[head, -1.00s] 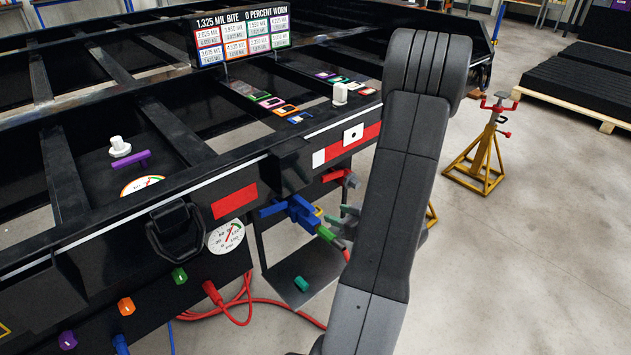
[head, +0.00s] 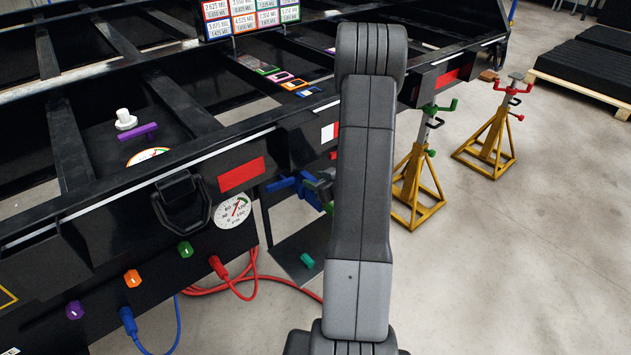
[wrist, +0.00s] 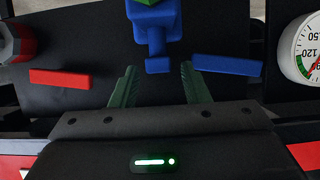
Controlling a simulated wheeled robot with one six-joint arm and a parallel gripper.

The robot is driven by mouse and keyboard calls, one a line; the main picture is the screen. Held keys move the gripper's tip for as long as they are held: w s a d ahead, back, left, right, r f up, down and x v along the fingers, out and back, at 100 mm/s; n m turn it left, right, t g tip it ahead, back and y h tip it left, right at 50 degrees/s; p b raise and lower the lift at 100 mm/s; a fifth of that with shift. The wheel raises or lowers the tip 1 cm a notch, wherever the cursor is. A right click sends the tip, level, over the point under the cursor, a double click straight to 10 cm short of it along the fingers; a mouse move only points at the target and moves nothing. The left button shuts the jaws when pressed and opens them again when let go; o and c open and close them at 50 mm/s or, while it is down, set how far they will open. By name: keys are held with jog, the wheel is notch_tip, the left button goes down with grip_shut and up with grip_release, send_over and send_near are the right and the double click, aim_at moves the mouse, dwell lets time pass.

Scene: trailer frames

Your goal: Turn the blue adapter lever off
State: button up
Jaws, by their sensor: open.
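The blue adapter (wrist: 155,20) is at the top middle of the wrist view, with a narrower blue part pointing down between my fingers. The blue adapter lever (wrist: 226,65) is a flat blue bar lying almost level, just right of my right finger. My gripper (wrist: 158,68) is open, its green fingers apart with nothing held. I cannot tell whether a finger touches the blue parts. In the head view the lever (head: 281,184) sticks out to the left, and my arm hides much of the adapter and gripper.
A red bar (wrist: 58,78) and red fitting (wrist: 12,40) are at the left of the wrist view. A pressure gauge (head: 231,211) is left of the adapter. A plate with a green piece (head: 307,260) sits below. Yellow stands (head: 419,185) are on the right.

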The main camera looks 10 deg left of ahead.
jog(key=shift+w+a+f, duration=0.2)
jog(key=shift+a, duration=0.15)
jog(key=shift+c, duration=0.2)
grip_shut()
